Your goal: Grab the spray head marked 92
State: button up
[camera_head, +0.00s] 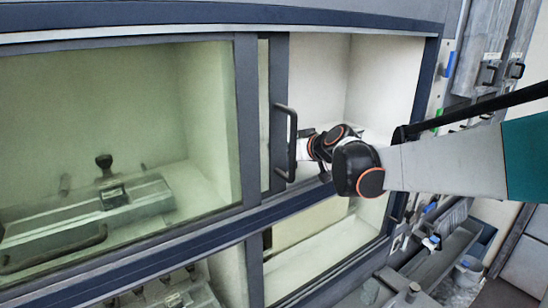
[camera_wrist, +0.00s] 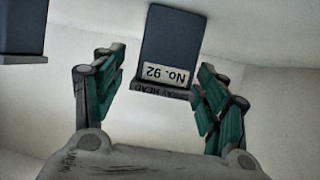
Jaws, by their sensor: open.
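The spray head marked 92 (camera_wrist: 171,42) is a dark blue-grey block in the wrist view. Its white label reads "No. 92" upside down, above a dark lip lettered with "HEAD". My gripper (camera_wrist: 161,68) is open, with one green-padded finger on each side of the block's lower end. I see pale gaps between the fingers and the block, and nothing is gripped. In the head view my arm reaches through the right opening of the cabinet. My gripper's fingers and the marked spray head are hidden there behind the door frame.
Another dark block (camera_wrist: 22,28) hangs at the upper left of the wrist view. In the head view a glass door (camera_head: 115,130) covers the left, with a dark handle (camera_head: 291,143) close to my wrist. A lower frame bar (camera_head: 170,246) runs beneath my arm.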

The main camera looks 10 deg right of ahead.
jog(key=shift+s+d+r, duration=0.15)
jog(key=shift+s, duration=0.15)
jog(key=c, duration=0.4)
jog(key=shift+w+a, duration=0.2)
jog(key=shift+w, duration=0.05)
jog(key=c, duration=1)
jog(key=shift+s+d, duration=0.1)
jog(key=shift+c, duration=0.2)
